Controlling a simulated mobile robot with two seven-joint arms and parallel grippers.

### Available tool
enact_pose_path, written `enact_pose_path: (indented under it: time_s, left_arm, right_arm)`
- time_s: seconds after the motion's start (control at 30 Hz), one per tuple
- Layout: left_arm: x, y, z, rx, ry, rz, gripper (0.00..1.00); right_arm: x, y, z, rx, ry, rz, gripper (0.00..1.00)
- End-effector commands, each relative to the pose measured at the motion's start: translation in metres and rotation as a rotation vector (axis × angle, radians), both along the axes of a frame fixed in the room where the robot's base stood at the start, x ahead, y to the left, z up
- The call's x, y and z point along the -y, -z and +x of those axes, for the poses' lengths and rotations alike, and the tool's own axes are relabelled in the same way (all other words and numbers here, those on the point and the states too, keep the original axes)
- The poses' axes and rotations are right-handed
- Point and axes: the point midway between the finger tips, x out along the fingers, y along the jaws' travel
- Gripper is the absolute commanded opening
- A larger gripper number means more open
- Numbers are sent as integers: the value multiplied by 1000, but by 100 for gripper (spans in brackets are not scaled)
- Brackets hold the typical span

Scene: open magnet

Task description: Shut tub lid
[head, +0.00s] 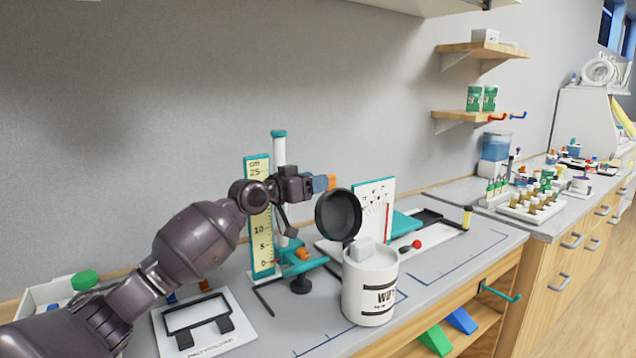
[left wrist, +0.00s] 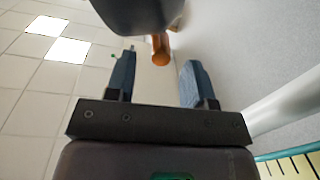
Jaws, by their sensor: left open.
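The tub (head: 368,290) is a white cylinder with black lettering, standing on the grey bench. Its round black lid (head: 339,214) stands raised, tilted up at the tub's back left. A pale block-like shape shows at the tub's mouth. My left gripper (head: 322,183) is just above and left of the lid. In the left wrist view its two blue fingers (left wrist: 158,82) are apart with nothing gripped. An orange stub (left wrist: 160,50) shows beyond the fingertips, beside a dark rounded shape; I cannot tell whether it belongs to the lid. My right gripper is out of view.
A teal stand (head: 279,150) with a cm ruler (head: 258,220) rises behind my left arm. A white panel (head: 375,205) and a red-knobbed device stand behind the tub. A white framed plate (head: 205,325) lies front left. Bench right of the tub is clear.

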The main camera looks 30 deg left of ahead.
Motion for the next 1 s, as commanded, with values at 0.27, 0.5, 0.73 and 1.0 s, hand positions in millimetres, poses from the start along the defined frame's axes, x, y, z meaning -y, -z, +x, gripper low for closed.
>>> enact_pose_path:
  time_s: [0.27, 0.5, 0.73, 1.0]
  left_arm:
    - [5, 0, 13, 0, 1, 1, 49]
    - [5, 0, 13, 0, 1, 1, 49]
    - [5, 0, 13, 0, 0, 1, 15]
    - [5, 0, 13, 1, 0, 2, 0]
  right_arm:
    - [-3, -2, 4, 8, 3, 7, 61]
    - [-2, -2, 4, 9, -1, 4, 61]
    - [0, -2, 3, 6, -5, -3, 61]
    - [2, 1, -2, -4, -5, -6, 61]
